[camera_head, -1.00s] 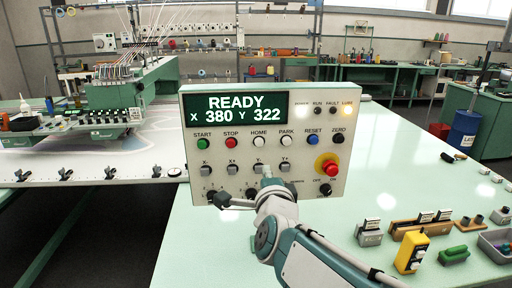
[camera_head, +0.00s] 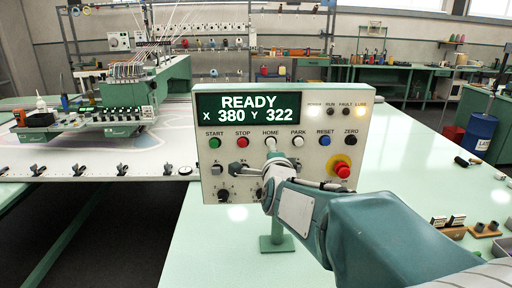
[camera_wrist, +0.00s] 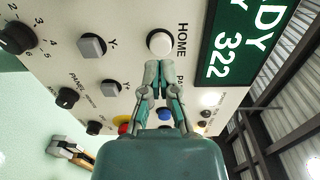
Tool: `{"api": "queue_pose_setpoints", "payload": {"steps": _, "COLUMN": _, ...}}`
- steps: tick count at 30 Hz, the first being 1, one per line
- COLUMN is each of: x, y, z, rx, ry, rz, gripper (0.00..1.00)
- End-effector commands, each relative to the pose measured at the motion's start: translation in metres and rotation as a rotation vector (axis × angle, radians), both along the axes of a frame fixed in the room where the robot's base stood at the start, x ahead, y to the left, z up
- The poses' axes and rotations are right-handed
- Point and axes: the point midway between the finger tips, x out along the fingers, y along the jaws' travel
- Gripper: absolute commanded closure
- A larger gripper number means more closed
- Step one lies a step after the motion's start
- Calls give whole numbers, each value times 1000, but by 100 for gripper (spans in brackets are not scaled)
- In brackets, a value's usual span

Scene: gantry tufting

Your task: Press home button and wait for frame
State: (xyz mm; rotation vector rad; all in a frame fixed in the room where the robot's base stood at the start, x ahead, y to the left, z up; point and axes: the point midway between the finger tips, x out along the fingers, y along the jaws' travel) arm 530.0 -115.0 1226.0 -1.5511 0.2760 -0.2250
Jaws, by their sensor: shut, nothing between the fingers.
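The control panel (camera_head: 286,185) stands upright on a post, and its screen (camera_head: 246,108) reads "READY X 380 Y 322". The white HOME button (camera_head: 270,141) is in the top button row, between the red STOP button (camera_head: 242,142) and the PARK button. In the wrist view the HOME button (camera_wrist: 160,42) is just beyond the tips of my gripper (camera_wrist: 158,66). The gripper is shut and empty; I cannot tell if its tips touch the button.
The tufting gantry head (camera_head: 120,120) stands over the white frame bed (camera_head: 100,158) at left. A red emergency stop (camera_head: 342,170) is on the panel's right. Small blocks (camera_head: 448,222) lie on the green table (camera_head: 415,175) at right. A blue barrel (camera_head: 478,135) stands beyond.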

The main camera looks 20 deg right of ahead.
Motion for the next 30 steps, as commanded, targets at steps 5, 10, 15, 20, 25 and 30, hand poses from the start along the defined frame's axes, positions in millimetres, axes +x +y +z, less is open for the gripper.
{"api": "queue_pose_setpoints", "payload": {"steps": 5, "x": 21, "y": -7, "z": -1, "rx": -1, "ry": 1, "rz": 0, "gripper": 100}}
{"api": "queue_pose_setpoints", "payload": {"steps": 10, "x": 30, "y": -10, "z": -1, "rx": -1, "ry": 0, "rz": 0, "gripper": 100}}
{"api": "queue_pose_setpoints", "payload": {"steps": 15, "x": 30, "y": -10, "z": -1, "rx": 0, "ry": 0, "rz": 0, "gripper": 100}}
{"api": "queue_pose_setpoints", "payload": {"steps": 20, "x": 30, "y": -10, "z": -1, "rx": -1, "ry": 0, "rz": 0, "gripper": 100}}
{"api": "queue_pose_setpoints", "payload": {"steps": 25, "x": 42, "y": -14, "z": -2, "rx": -1, "ry": 1, "rz": 0, "gripper": 100}}
{"api": "queue_pose_setpoints", "payload": {"steps": 30, "x": 50, "y": -17, "z": -1, "rx": -2, "ry": -2, "rz": 0, "gripper": 100}}
